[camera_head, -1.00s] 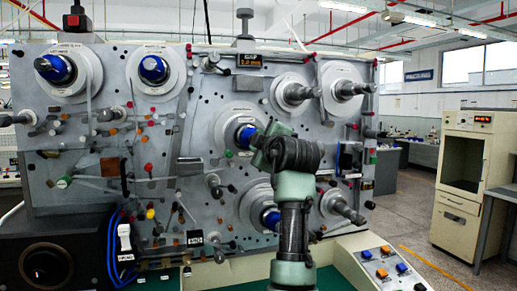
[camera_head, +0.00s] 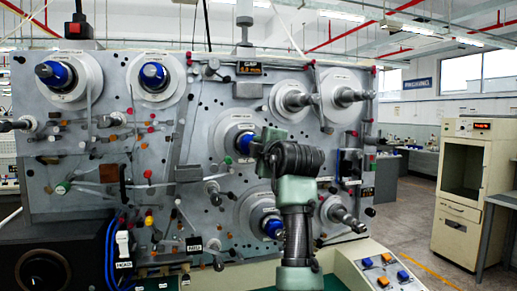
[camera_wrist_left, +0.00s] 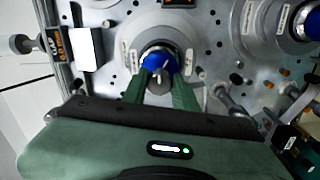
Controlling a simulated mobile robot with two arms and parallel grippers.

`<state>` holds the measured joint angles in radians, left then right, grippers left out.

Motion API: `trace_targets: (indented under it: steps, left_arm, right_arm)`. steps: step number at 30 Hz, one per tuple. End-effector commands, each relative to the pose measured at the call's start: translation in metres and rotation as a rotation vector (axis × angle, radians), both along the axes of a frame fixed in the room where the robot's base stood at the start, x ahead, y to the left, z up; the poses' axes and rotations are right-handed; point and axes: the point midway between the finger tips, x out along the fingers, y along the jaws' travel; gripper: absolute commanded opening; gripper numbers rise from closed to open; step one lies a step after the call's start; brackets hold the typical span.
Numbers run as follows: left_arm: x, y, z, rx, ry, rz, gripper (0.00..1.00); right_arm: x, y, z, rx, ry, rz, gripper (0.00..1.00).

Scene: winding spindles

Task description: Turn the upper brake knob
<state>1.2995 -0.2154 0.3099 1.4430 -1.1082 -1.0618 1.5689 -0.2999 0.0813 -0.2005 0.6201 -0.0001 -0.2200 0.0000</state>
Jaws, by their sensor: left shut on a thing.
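My right gripper is in neither view.
A lower blue hub (camera_head: 272,229) sits below, close to my arm. Two blue-hubbed discs are at upper left, and grey spindles (camera_head: 345,97) stick out at right. A sloped button box (camera_head: 383,268) and a beige cabinet (camera_head: 465,180) stand at right.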

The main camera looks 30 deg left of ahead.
Motion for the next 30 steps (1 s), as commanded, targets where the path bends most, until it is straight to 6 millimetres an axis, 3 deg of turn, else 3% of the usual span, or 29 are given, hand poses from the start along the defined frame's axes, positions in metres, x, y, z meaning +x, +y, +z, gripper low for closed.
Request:
trace_targets:
  steps: [1,2,4,14,30]
  left_arm:
    - [0.000,0.001,-0.001,-0.001,0.003,0.002,0.00]
    - [0.000,0.001,-0.001,-0.001,0.003,0.002,0.34]
    - [0.000,0.001,-0.001,-0.001,0.003,0.002,0.50]
    - [-0.001,-0.001,-0.001,0.000,0.001,0.000,0.50]
    - [-0.049,-0.056,-0.002,-0.001,0.001,0.001,0.50]
  right_arm:
    - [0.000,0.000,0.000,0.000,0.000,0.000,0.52]
    - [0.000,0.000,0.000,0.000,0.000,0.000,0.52]
    - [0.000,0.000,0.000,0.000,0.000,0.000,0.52]
    - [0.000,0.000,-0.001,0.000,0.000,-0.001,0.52]
    - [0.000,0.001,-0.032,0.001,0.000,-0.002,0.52]
